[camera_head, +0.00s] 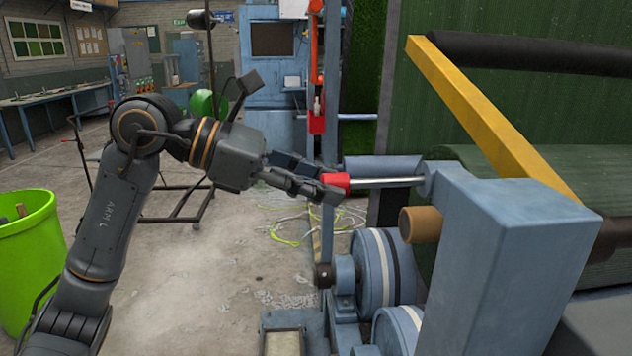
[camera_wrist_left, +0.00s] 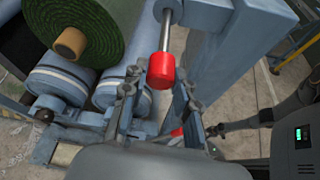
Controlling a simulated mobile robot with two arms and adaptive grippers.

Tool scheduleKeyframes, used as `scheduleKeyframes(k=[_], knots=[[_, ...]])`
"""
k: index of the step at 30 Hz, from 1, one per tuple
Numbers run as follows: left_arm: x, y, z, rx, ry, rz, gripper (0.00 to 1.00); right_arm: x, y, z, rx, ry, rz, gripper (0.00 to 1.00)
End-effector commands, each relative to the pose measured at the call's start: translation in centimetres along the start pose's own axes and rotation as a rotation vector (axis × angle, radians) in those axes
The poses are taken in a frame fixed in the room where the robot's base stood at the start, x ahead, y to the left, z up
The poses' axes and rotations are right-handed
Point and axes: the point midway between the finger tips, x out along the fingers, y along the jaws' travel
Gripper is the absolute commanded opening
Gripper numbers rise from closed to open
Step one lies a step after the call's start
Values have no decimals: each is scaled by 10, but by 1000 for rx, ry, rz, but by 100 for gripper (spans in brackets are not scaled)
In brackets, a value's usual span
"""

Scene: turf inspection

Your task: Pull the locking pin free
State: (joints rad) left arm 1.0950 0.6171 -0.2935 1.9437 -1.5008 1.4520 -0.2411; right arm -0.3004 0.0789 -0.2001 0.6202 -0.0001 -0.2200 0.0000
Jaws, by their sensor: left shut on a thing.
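The locking pin has a red cylindrical handle (camera_head: 338,181) and a bright steel shaft that runs level to the right. The shaft's far end meets the blue-grey bracket (camera_head: 500,262) of the roller machine, and how deep it sits inside is hidden. My left gripper (camera_head: 328,181) reaches in from the left and is shut on the red handle. In the left wrist view the red handle (camera_wrist_left: 161,71) shows at the tips of the two fingers, with the shaft running up from it.
A yellow bar (camera_head: 490,115) slants above the bracket in front of the green turf. Blue rollers (camera_head: 372,270) sit below the pin. A lime-green bin (camera_head: 30,255) stands at the left.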

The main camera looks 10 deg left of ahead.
Motion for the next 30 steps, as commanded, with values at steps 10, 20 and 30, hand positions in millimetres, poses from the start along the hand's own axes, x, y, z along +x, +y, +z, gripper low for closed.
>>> scheduleKeyframes(k=[10,20,30], knots=[[-10,0,-4,0,0,1,0,4,0,0,0,0,0,40],[-19,1,-8,1,-2,2,0,7,0,1,0,0,0,40],[-24,0,-9,1,-2,1,0,8,0,1,0,0,0,40]])
